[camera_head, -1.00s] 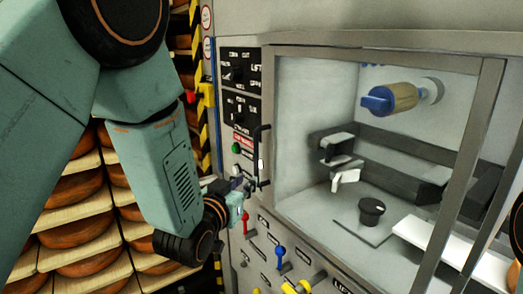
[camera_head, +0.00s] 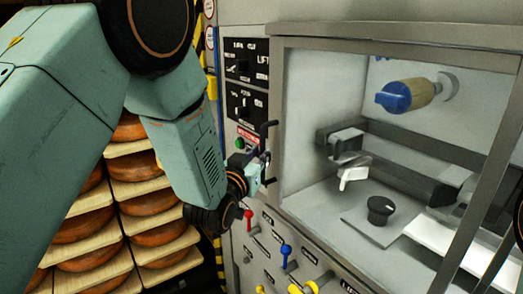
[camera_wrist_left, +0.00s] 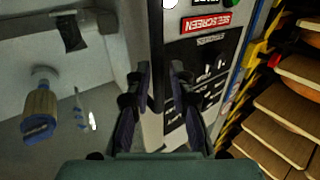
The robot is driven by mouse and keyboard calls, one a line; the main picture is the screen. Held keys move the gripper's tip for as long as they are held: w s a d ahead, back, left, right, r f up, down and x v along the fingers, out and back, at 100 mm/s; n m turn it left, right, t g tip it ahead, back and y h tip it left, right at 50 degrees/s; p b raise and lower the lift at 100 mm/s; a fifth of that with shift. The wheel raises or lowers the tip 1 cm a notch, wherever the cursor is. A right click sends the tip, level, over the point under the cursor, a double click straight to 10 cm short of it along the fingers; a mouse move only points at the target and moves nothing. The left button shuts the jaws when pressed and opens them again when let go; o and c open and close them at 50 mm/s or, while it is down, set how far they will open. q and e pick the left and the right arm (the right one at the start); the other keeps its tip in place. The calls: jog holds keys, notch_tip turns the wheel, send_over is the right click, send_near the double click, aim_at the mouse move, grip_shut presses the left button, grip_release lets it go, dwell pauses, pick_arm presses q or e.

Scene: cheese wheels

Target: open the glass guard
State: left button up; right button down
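The glass guard (camera_head: 285,120) is a grey-framed clear window over the machine's chamber, and it looks shut. A black bar handle (camera_head: 268,133) stands upright at its left edge. My left gripper (camera_head: 262,168) is at the lower part of this handle and hides some of it. In the left wrist view, the two fingers of my left gripper (camera_wrist_left: 161,68) are apart, with the dark handle (camera_wrist_left: 155,85) between them, nearer the left finger. I cannot tell whether either finger touches it.
A black control panel (camera_head: 245,85) is left of the guard. Red (camera_head: 249,218) and blue (camera_head: 286,254) levers stick out below. Behind the guard are a blue-capped cylinder (camera_head: 408,95) and a black knob (camera_head: 381,208). Shelves of cheese wheels (camera_head: 140,200) stand at left.

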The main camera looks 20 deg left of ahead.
pick_arm(q)
jog(key=shift+w+d+r, duration=0.1)
jog(key=shift+w+d, duration=0.1)
jog(key=shift+w, duration=0.3)
jog(key=shift+w+d+r, duration=0.1)
jog(key=shift+w+d, duration=0.05)
jog(key=shift+w, duration=0.35)
jog(key=shift+a+f, duration=0.1)
jog(key=shift+w+a, duration=0.1)
jog(key=shift+a, duration=0.05)
jog(key=shift+c, duration=0.3)
jog(key=shift+d, duration=0.2)
grip_shut()
